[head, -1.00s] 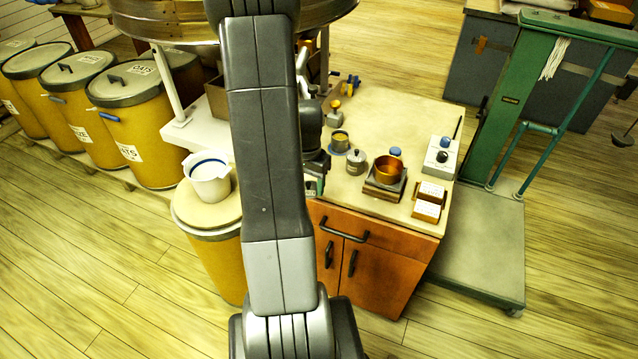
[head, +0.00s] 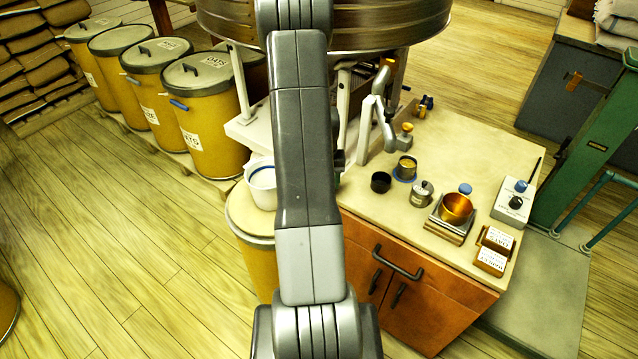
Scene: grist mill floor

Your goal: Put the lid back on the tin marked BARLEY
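No marking BARLEY is readable on any tin. A small grey metal pot with a knobbed top (head: 422,194) is in front. A blue round piece (head: 465,188), possibly a lid, lies behind the copper bowl (head: 456,207). My arm runs up the middle of the head view. My gripper's fingers do not show; the arm hides that area.
The copper bowl sits on a small scale (head: 450,232). A white bucket (head: 262,180) stands on a drum (head: 250,215). Large lidded drums (head: 209,115) line the left.

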